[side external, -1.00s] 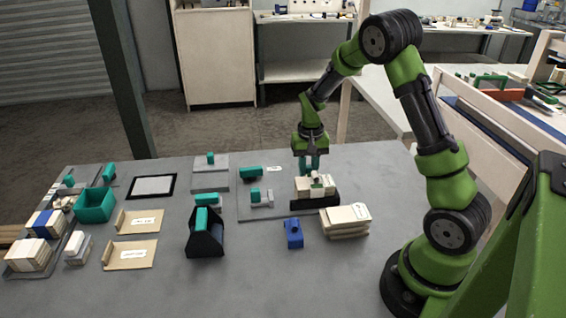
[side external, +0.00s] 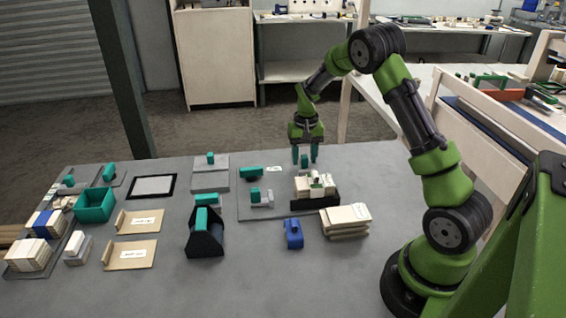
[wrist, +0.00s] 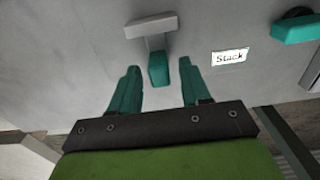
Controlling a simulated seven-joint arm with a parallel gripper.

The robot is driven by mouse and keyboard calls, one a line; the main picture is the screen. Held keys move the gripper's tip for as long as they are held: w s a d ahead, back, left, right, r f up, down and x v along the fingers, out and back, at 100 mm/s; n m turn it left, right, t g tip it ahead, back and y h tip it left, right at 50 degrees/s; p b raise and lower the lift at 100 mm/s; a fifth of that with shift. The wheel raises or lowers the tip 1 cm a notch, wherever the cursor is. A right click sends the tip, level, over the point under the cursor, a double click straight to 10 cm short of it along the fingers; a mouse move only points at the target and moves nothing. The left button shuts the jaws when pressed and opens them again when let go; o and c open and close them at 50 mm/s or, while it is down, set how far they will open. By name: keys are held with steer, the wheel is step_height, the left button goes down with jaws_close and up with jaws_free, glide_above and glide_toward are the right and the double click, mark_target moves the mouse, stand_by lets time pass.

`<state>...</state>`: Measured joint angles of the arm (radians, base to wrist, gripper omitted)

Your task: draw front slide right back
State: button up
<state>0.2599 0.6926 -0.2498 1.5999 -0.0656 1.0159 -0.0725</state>
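My gripper (side external: 304,158) is open and empty in the side external view, raised above the table behind the black tray. Its two teal fingers also show apart in the wrist view (wrist: 155,95). A grey slide with a teal handle (side external: 255,195) lies on a grey plate (side external: 250,212), left of and below my gripper. Another teal-knobbed grey unit (side external: 210,175) stands farther back left. I cannot tell which is the front slide.
A black tray (side external: 314,204) holds a pale stack (side external: 312,187) with a green piece on top. Cream packs (side external: 347,222) and a blue piece (side external: 293,234) lie in front. A Stack label (wrist: 230,57) lies near a teal block (wrist: 296,28). Bare table lies along the right rear.

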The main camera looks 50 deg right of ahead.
mark_target(305, 158)
step_height(305, 158, up, 17)
stand_by(0.6)
steer(key=shift+f, duration=0.1)
steer(key=s+a+r+n+t+y, duration=0.1)
steer(key=s+a+r+n+t, duration=0.1)
steer(key=s+a, duration=0.7)
steer(key=s+a+r+n+t+y, duration=0.1)
steer(key=s+a+t, duration=0.4)
steer(key=s+a, duration=0.5)
steer(key=shift+a+r+n, duration=0.85)
steer(key=shift+a+n, duration=0.15)
steer(key=shift+a, duration=1.15)
